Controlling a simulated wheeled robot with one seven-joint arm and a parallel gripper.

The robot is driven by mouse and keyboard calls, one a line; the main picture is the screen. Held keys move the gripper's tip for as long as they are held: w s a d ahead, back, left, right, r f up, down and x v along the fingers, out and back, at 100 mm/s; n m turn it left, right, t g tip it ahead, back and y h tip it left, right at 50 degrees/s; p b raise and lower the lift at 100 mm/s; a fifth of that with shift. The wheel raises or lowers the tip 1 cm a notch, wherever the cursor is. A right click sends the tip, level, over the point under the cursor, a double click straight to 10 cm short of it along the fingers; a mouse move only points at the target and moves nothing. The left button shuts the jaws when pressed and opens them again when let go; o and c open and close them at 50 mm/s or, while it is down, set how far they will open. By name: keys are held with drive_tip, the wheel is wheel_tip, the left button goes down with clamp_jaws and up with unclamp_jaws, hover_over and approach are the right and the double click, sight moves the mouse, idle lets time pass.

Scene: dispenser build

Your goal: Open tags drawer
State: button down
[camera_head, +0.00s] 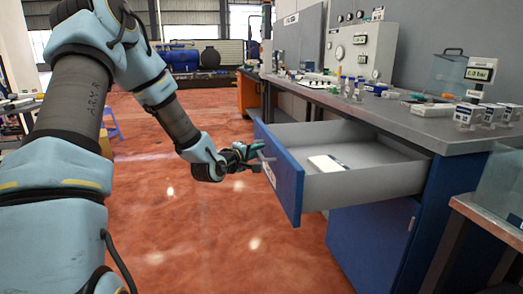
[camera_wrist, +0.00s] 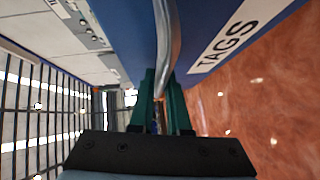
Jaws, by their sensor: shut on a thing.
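The tags drawer (camera_head: 280,167) has a blue front and grey inner walls, and it stands well pulled out from the workbench in the head view. A white item (camera_head: 326,163) lies inside it. In the wrist view the blue drawer front carries a white label reading TAGS (camera_wrist: 228,38). A curved metal handle (camera_wrist: 168,40) runs down between the green fingers of my gripper (camera_wrist: 160,92). In the head view my gripper (camera_head: 256,153) is at the outer side of the drawer front, shut on the handle. The exact finger contact is partly hidden.
The grey workbench top (camera_head: 405,122) holds small devices, a gauge panel (camera_head: 361,50) and a display reading "02 tar" (camera_head: 481,73). A blue cabinet door (camera_head: 370,240) is below the drawer. The red floor (camera_head: 210,250) in front of the drawer is clear.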

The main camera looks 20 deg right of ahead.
drive_tip(key=c, duration=0.9)
unclamp_jaws()
drive_tip(key=shift+a, duration=0.1)
drive_tip(key=v, duration=1)
drive_tip(key=shift+s+a, duration=0.2)
drive_tip(key=shift+a, duration=0.05)
